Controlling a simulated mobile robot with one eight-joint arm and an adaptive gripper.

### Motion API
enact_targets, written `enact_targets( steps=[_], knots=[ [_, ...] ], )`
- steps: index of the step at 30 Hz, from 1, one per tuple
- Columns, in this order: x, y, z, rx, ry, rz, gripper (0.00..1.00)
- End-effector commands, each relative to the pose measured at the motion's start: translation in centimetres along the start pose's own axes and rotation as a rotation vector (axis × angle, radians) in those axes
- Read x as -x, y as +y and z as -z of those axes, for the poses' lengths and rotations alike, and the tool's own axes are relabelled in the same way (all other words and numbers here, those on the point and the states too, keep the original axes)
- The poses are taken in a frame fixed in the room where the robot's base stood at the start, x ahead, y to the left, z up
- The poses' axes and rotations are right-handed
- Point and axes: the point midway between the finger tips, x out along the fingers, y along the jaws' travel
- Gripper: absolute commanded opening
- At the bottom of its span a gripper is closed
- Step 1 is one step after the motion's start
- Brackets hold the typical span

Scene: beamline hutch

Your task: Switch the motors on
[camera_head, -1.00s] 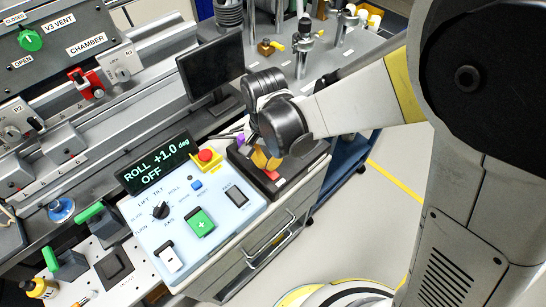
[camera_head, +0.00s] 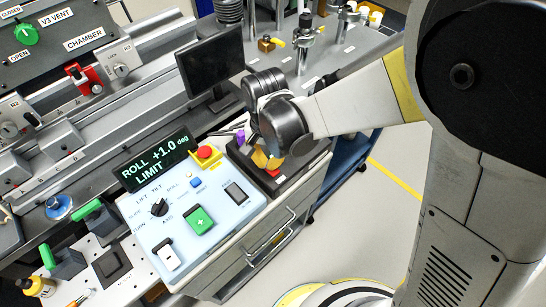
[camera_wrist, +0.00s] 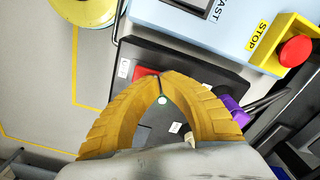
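The motor controls show as a pale blue panel (camera_head: 160,238) with a tilted black display (camera_head: 153,164) reading "ROLL +1.0 deg LIMIT". On the panel are a black rotary knob (camera_head: 159,208), a green plus button (camera_head: 199,219), a white rocker (camera_head: 167,256), a blue button (camera_head: 196,183) and a red stop button (camera_head: 205,152) on yellow. Beside it stands a black box (camera_wrist: 190,68) with a red rocker (camera_wrist: 147,73) and a pale green round spot (camera_wrist: 163,99). My gripper (camera_wrist: 163,75) is over this box, yellow fingertips together beside the red rocker; contact is unclear.
A monitor (camera_head: 212,68) stands behind the box. Purple and metal items (camera_wrist: 232,108) lie beside my fingers. Rails with V3 VENT and CHAMBER controls (camera_head: 85,42) fill the left. A drawer cabinet (camera_head: 270,240) is below; open floor (camera_head: 345,215) lies to its right.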

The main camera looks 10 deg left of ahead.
Motion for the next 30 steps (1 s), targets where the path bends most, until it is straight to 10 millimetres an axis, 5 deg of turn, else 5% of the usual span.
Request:
enact_targets(
  steps=[30],
  knots=[
    [7.1, 0.0, 0.0, 0.0, 0.0, 0.0, 0.0]
  ],
)
